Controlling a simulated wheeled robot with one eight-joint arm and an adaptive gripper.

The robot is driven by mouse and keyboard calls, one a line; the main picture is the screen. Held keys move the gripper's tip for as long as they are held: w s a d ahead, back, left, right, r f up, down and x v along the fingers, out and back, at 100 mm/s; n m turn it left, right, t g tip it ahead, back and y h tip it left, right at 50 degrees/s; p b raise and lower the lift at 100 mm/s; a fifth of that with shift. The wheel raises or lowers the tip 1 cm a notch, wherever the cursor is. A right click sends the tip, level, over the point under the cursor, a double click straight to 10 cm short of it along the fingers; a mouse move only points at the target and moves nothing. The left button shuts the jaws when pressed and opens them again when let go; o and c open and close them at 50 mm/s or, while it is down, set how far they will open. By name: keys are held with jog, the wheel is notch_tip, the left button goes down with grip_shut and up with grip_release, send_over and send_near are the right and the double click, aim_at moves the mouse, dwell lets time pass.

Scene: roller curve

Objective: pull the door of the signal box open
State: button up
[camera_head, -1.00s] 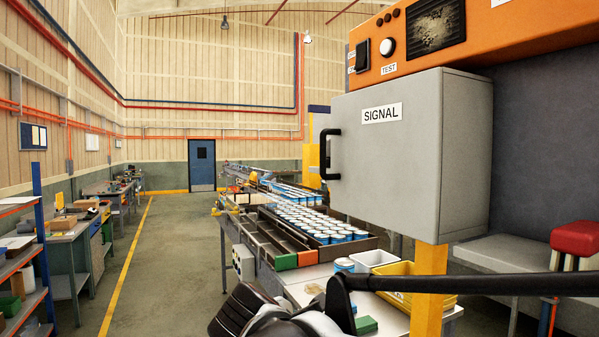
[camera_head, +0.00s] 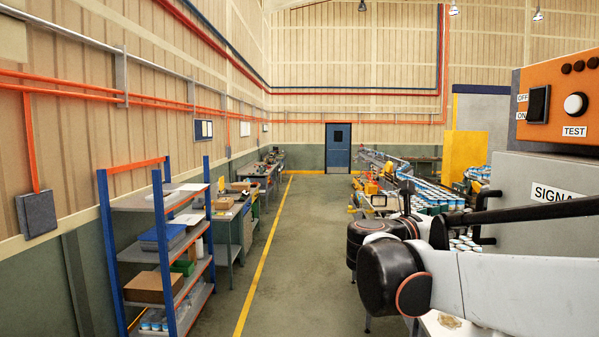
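The signal box (camera_head: 518,172) is a grey cabinet at the right edge, partly cut off by the frame. Its front carries a white label of which "SIGNA" shows. The black door handle (camera_head: 487,190) stands at the left edge of the front, partly covered by my arm. The door looks shut against the box, though much of it is hidden. My arm, white with black joints, crosses in front of the box's lower part from the right. I cannot make out my gripper; no fingers show.
An orange panel (camera_head: 550,130) with a switch and a white TEST button sits above the box. A conveyor with cans (camera_head: 432,200) runs behind my arm. A blue-framed shelf (camera_head: 158,190) stands at left. The floor aisle (camera_head: 300,240) between is clear.

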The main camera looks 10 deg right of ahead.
jog(key=p+x, duration=0.2)
jog(key=x, duration=1.1)
jog(key=shift+d+f+p, duration=0.1)
jog(key=shift+d+p, duration=0.05)
jog(key=shift+p, duration=0.15)
grip_shut()
